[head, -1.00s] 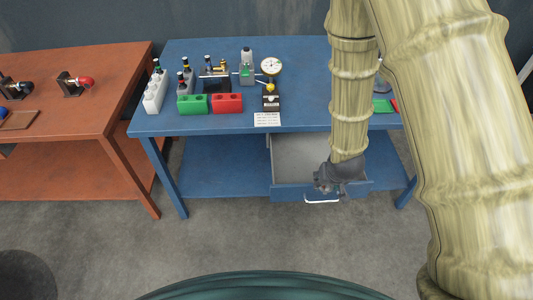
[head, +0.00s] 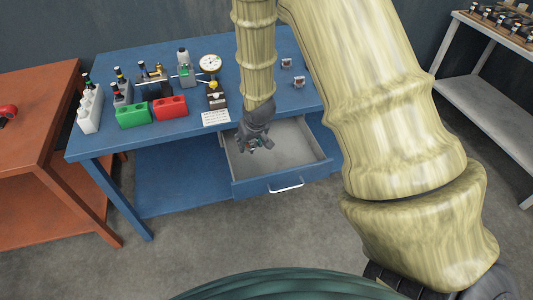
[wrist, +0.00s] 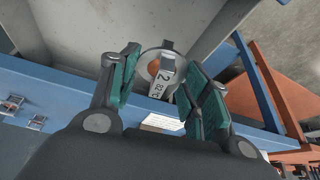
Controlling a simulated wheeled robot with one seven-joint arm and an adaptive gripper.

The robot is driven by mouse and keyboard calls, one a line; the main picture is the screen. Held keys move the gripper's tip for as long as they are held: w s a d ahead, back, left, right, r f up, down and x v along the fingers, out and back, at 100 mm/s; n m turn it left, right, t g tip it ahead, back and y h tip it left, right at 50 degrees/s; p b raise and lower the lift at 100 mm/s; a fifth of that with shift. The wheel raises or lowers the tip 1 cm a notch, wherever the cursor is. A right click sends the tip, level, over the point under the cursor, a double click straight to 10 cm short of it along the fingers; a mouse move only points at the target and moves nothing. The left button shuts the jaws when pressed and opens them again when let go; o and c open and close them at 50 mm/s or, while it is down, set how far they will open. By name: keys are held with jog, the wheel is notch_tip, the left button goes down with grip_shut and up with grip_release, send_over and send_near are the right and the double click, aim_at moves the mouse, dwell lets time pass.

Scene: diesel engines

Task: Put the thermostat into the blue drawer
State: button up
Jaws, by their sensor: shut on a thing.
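The blue drawer (head: 250,188) under the blue table is pulled open, its grey inside bare where it shows. My gripper (head: 256,145) hangs over the left part of the drawer, with its fingers pointing down. It is shut on the thermostat (wrist: 163,78), a metal piece with a round rim, an orange centre and a tag reading 2 and 82°C. The thermostat sits between the green finger pads in the wrist view. In the head view the gripper mostly hides it. In the wrist view the grey drawer inside (wrist: 95,25) shows past the fingers.
An orange table (head: 45,110) is at left. A grey shelf (head: 485,105) stands at right.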

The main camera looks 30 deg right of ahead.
jog(key=m+b, duration=0.1)
jog(key=b, duration=0.3)
send_over(279, 149)
jog(key=s, duration=0.2)
jog(key=shift+h, duration=0.3)
jog(key=shift+w+a+f+p, duration=0.1)
jog(key=shift+f+p, duration=0.15)
jog(key=shift+f, duration=2.45)
jog(key=shift+a+f+p, duration=0.1)
jog(key=shift+f+p, duration=0.15)
jog(key=shift+f, duration=2.4)
jog(key=shift+f, duration=0.1)
jog(key=o, duration=1)
jog(key=shift+o, duration=0.2)
jog(key=b+v, duration=0.1)
jog(key=v, duration=1.1)
jog(key=shift+w, duration=0.1)
